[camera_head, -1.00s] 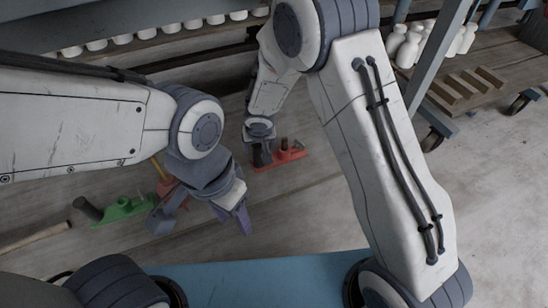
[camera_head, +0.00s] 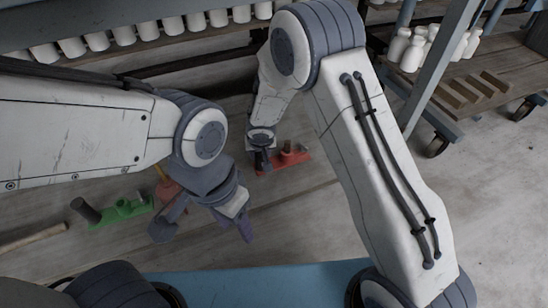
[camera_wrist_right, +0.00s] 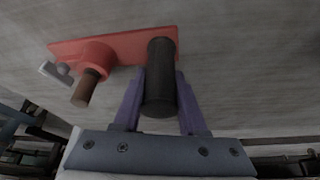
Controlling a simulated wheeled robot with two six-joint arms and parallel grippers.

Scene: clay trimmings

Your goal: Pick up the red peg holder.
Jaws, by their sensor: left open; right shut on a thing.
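The red peg holder (camera_head: 294,161) is a flat red base with a raised round socket, near the middle of the head view. In the right wrist view the red peg holder (camera_wrist_right: 120,46) carries a thick black upright piece (camera_wrist_right: 161,78) at one end and a brown peg (camera_wrist_right: 85,88) in its socket. My right gripper (camera_head: 262,163) is shut on the black piece; its purple fingers (camera_wrist_right: 160,95) lie on both sides of it. Whether the base touches the wooden surface, I cannot tell. My left gripper (camera_head: 205,226) is open and empty, lower left of the red holder.
A green holder (camera_head: 122,209) with a dark upright piece lies left of my left gripper. A reddish-brown thing (camera_head: 167,190) is partly hidden behind that gripper. A wooden rod (camera_head: 35,236) lies at far left. White bottles (camera_head: 412,53) stand on shelves at the back.

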